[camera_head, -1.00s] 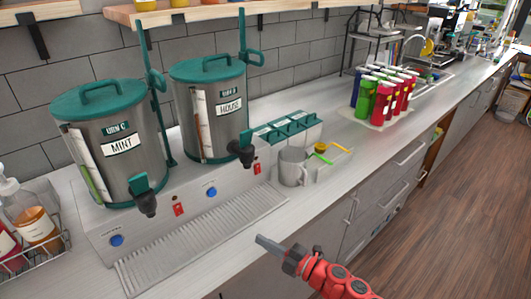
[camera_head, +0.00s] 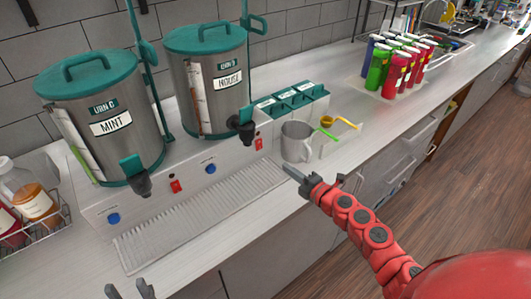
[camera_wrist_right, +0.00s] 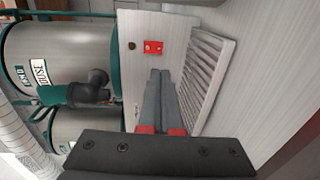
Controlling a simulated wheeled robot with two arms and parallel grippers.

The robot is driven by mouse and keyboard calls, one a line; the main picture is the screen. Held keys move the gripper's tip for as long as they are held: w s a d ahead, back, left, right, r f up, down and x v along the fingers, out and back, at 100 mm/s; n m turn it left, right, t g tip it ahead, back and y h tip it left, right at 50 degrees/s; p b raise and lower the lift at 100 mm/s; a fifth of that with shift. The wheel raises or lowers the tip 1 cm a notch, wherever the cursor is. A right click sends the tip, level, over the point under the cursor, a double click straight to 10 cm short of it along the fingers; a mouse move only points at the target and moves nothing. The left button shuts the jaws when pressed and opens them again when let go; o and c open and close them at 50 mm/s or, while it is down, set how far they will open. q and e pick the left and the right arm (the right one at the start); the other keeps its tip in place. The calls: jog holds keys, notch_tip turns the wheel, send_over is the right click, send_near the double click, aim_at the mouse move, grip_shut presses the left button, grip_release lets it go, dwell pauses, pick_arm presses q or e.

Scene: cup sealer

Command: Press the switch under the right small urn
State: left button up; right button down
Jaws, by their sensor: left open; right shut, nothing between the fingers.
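The right small urn (camera_head: 208,105), a steel urn labelled HOUSE with a green lid, stands on the grey base. Its red switch (camera_head: 258,144) is on the base's front panel, right of the black tap (camera_head: 245,130). The switch also shows in the right wrist view (camera_wrist_right: 153,47), beyond the fingertips. My right gripper (camera_head: 288,169) is shut and empty, over the right end of the drip tray, in front of the switch and apart from it. My left gripper (camera_head: 130,290) is open and empty at the bottom edge.
The MINT urn (camera_head: 110,140) stands to the left with its own red switch (camera_head: 175,186). A slatted drip tray (camera_head: 200,215) lies in front of the base. A grey mug (camera_head: 297,140) stands close behind my right gripper. Bottles (camera_head: 398,65) stand farther back.

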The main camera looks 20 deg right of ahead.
jog(key=b, duration=0.1)
send_near(260, 148)
jog(key=x, duration=0.3)
jog(key=shift+s, duration=0.1)
jog(key=p+x, duration=0.1)
jog(key=x, duration=0.1)
jog(key=shift+w+a+r, duration=0.1)
jog(key=shift+w+r, duration=0.1)
jog(key=shift+w, duration=0.2)
jog(key=shift+w+f, duration=0.15)
jog(key=shift+w, duration=0.1)
jog(key=shift+w+a+f, duration=0.15)
jog(key=shift+w+a, duration=0.15)
